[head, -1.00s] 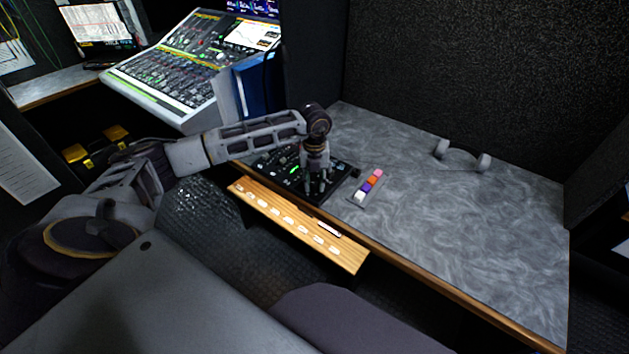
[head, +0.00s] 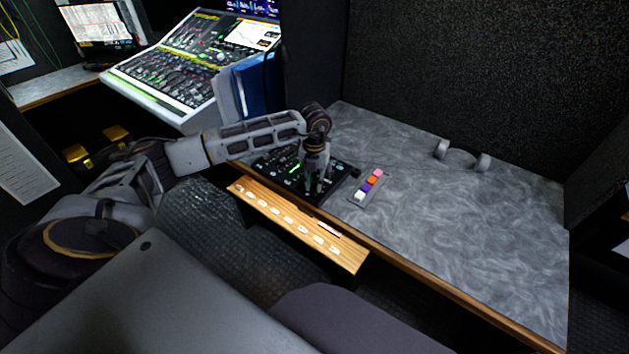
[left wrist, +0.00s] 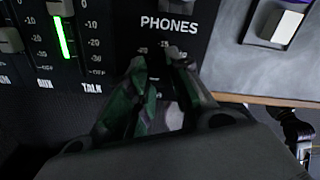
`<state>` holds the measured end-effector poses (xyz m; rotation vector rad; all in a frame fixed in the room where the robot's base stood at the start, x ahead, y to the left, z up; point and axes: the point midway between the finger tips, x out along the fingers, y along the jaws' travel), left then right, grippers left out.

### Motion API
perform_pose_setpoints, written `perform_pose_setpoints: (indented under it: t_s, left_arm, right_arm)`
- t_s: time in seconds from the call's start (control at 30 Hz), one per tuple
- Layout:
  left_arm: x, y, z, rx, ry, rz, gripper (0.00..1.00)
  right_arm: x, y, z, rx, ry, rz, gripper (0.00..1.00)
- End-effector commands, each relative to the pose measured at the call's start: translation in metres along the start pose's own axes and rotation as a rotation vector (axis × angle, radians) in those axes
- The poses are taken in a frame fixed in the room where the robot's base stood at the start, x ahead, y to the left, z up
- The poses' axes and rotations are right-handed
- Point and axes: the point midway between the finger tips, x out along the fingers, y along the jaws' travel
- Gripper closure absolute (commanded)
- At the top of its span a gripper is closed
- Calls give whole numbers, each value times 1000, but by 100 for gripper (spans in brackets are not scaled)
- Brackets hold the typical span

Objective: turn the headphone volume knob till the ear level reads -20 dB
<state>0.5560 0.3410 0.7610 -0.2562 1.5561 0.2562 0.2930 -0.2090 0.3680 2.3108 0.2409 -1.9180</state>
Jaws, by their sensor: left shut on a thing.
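The black intercom panel (head: 338,180) lies on the grey desk, with faders and a lit green bar (head: 294,168). My left gripper (head: 314,190) points down over the panel's right part. In the left wrist view its two fingers (left wrist: 158,75) are shut around the headphone knob below the PHONES label; the fingers mostly hide the knob and its pointer. A green level bar (left wrist: 64,36) beside a 0 to -30 scale shows at upper left; I cannot tell whether it is the ear level. My right gripper is out of view.
A small strip of coloured blocks (head: 369,186) lies right of the panel. A headset (head: 462,156) rests farther back on the desk (head: 450,230). A wooden ledge (head: 345,252) with white labels runs along the front. The mixing console (head: 165,75) stands at the back left.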

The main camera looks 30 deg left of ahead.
Motion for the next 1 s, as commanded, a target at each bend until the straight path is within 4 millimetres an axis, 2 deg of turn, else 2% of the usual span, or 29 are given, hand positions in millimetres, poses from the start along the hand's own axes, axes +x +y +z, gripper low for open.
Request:
perform_pose_setpoints:
  t_s: [0.7,1.0]
  left_arm:
    - [0,0,0,560,0,0,100]
    - [0,0,0,730,-1,0,100]
  right_arm:
    - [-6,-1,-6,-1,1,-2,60]
    - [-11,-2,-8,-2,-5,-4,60]
